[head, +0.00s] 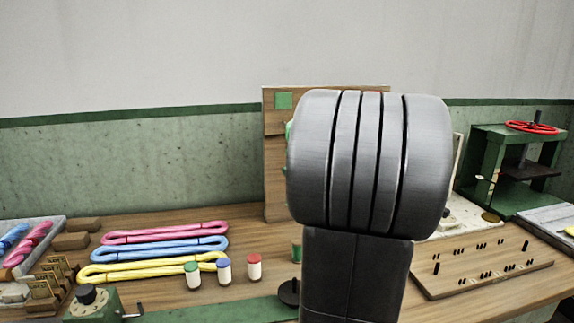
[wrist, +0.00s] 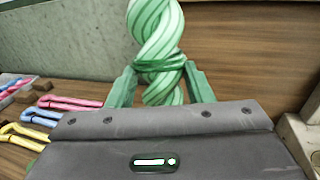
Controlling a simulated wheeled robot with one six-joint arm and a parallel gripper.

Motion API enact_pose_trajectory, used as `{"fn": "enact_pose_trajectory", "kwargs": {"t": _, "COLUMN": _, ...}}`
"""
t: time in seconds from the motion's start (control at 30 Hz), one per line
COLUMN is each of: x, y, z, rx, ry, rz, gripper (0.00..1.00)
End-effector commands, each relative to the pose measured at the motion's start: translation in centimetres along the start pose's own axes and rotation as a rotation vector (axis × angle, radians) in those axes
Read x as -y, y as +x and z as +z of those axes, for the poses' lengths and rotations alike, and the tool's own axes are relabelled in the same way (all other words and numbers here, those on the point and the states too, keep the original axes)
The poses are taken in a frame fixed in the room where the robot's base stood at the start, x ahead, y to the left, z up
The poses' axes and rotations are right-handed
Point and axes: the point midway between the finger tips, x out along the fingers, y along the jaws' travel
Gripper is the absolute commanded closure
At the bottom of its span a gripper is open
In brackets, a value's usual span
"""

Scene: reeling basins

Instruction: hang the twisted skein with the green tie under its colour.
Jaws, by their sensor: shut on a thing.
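A twisted skein (wrist: 156,32) in pale and darker green, with a green tie (wrist: 158,64) round it, hangs upright in the wrist view. My gripper (wrist: 160,72) is shut on it at the tie, one green finger on each side. The skein's top runs out of the picture. In the head view my arm hides the gripper and most of the skein. Behind the arm stands an upright wooden board (head: 275,190) with a green square (head: 284,100) at its top left; the rest of its face is mostly hidden. Wood also fills the wrist view behind the skein.
Pink (head: 165,232), blue (head: 160,248) and yellow (head: 150,268) skeins lie on the bench at left. Three small jars with green (head: 193,275), blue (head: 225,270) and red (head: 254,267) lids stand beside them. A pegged board (head: 480,265) and a green press (head: 510,170) are at right.

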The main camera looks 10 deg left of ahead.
Motion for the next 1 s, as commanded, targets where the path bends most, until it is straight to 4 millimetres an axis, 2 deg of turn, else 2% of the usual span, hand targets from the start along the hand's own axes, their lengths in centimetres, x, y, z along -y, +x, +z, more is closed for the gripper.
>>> {"fn": "enact_pose_trajectory", "kwargs": {"t": 0.27, "x": 0.2, "y": 0.5, "z": 0.2, "rx": 0.01, "ry": 0.0, "rz": -0.006, "gripper": 0.77}}
{"fn": "enact_pose_trajectory", "kwargs": {"t": 1.0, "x": 1.1, "y": 4.1, "z": 0.0, "rx": 0.008, "ry": 0.0, "rz": -0.005, "gripper": 0.77}}
